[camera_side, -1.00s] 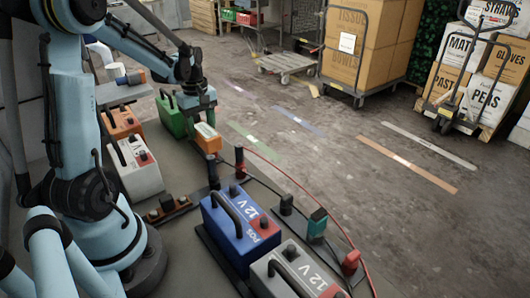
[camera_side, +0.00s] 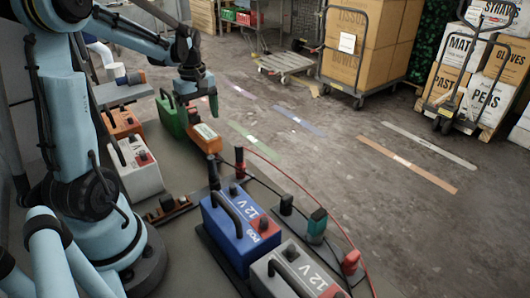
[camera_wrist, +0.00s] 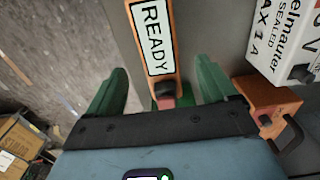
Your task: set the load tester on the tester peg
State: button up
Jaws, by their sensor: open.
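The load tester (camera_side: 203,138) is an orange block with a white label, lying near the far edge of the bench in the side view. In the wrist view the load tester (camera_wrist: 153,38) shows its READY label between and beyond my fingers. My gripper (camera_side: 197,103) is above the tester, open and empty. In the wrist view the green fingers of my gripper (camera_wrist: 162,92) stand apart, with a gap on both sides of the tester. I cannot make out the tester peg in either view.
A green battery (camera_side: 170,118) stands beside the tester. An orange battery (camera_side: 121,123) and a white battery (camera_side: 137,167) stand to the left. A blue 12 V battery (camera_side: 238,230) and grey battery (camera_side: 290,270) are nearer, with a red cable (camera_side: 297,193) along the bench edge.

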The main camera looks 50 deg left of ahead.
aim_at(201, 128)
notch_tip(201, 128, up, 8)
dwell(0.4)
jog(key=d+f+m+t, duration=0.2)
jog(key=d+m+t, duration=0.1)
jog(key=d+m, duration=0.6)
jog(key=s+d+f+m+t, duration=0.1)
jog(key=d+m+t, duration=0.3)
jog(key=d+m, duration=0.5)
jog(key=d, duration=0.6)
jog(key=shift+d+f, duration=0.2)
jog(key=shift+f, duration=0.15)
